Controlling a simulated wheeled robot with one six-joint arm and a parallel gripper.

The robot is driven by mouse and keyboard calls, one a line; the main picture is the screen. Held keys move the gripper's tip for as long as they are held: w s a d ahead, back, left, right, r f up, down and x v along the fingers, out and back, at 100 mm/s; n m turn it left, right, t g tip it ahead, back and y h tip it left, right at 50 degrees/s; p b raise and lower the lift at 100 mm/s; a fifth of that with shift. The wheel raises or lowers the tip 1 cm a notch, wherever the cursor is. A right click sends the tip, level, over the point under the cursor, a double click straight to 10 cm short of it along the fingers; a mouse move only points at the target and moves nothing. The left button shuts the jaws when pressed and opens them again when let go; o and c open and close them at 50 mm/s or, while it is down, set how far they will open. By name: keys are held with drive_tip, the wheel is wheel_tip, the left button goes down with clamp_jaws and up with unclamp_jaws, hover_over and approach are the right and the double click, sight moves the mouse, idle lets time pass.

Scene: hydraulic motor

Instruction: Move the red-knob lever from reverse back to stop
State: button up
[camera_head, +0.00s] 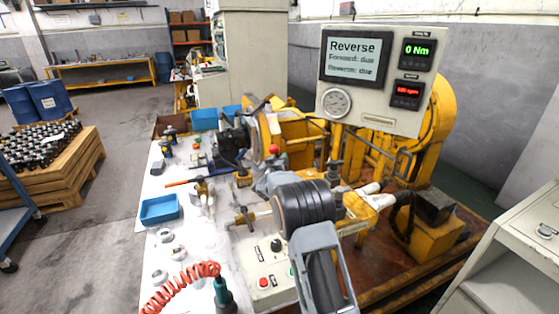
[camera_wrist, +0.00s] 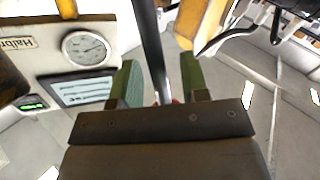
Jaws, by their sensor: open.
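The lever's red knob (camera_head: 274,149) shows in the head view just beyond my arm's end, at the machine on the table. In the wrist view a dark grey lever shaft (camera_wrist: 152,45) runs down between my gripper's two green-padded fingers (camera_wrist: 160,78). A sliver of red shows at its lower end, mostly hidden by the gripper body. The fingers are apart, with visible gaps beside the shaft. In the head view my arm hides most of the lever and the fingers. The display (camera_head: 354,58) reads "Reverse", with forward and reverse both marked "due".
The panel shows a green 0 Nm readout (camera_head: 417,53) and a round gauge (camera_head: 336,102). A yellow machine frame (camera_head: 436,120) stands at right. The white table holds a blue tray (camera_head: 160,209), small parts, a red coiled hose (camera_head: 180,283) and a button box (camera_head: 262,280).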

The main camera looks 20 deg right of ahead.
drive_tip(key=shift+d, duration=0.1)
clamp_jaws()
idle(0.4)
